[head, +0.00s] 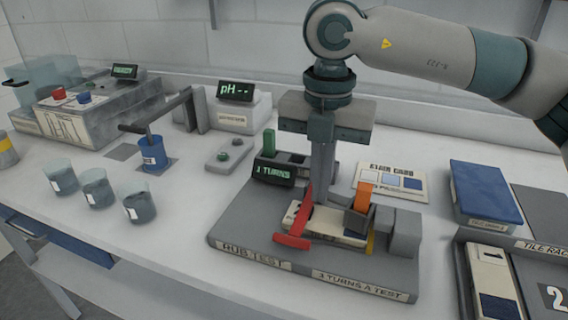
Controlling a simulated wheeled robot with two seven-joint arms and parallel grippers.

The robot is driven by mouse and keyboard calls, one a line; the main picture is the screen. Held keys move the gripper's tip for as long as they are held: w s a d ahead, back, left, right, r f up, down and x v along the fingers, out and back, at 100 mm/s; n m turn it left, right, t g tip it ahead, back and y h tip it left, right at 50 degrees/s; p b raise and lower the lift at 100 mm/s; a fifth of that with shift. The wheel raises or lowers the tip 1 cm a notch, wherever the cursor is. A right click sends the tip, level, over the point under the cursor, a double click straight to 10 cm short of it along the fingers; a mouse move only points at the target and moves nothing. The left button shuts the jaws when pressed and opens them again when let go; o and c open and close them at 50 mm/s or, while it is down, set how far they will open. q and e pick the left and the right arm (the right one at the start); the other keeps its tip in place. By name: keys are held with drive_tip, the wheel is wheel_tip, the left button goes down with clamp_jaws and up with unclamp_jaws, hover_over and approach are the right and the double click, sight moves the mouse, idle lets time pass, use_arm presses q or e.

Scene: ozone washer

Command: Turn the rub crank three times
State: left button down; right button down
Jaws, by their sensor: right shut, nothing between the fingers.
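The rub test stand (235,228) is a grey base on the bench, labelled "RUB TEST", with a second front label about turns a test. Its red crank (292,241) has an arm running up and back and a bar at the front. A pale tile lies beside it on the stand, with an orange block (364,196) over its right part. My right gripper (319,203) points straight down over the stand, its shut fingers just behind the crank arm. I cannot tell whether they touch it. A small display (273,171) reads a digit, hard to make out, and "TURNS". My left gripper is out of view.
Several beakers (139,204) stand at the left, near a blue cup (153,152) under a grey arm. A pH display (236,92) stands behind. A stain card (391,181), a blue-topped box (486,188) and a tile rack (530,265) are at the right.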

drive_tip(key=shift+w+d, duration=0.25)
drive_tip(key=shift+w, duration=0.35)
drive_tip(key=shift+w+d, duration=0.2)
drive_tip(key=shift+w, duration=0.35)
drive_tip(key=shift+w, duration=0.1)
drive_tip(key=shift+w+d, duration=0.75)
drive_tip(key=shift+w, duration=0.1)
drive_tip(key=shift+w+d, duration=0.3)
drive_tip(key=shift+d, duration=0.25)
drive_tip(key=shift+w+d, duration=0.3)
drive_tip(key=shift+d, duration=0.2)
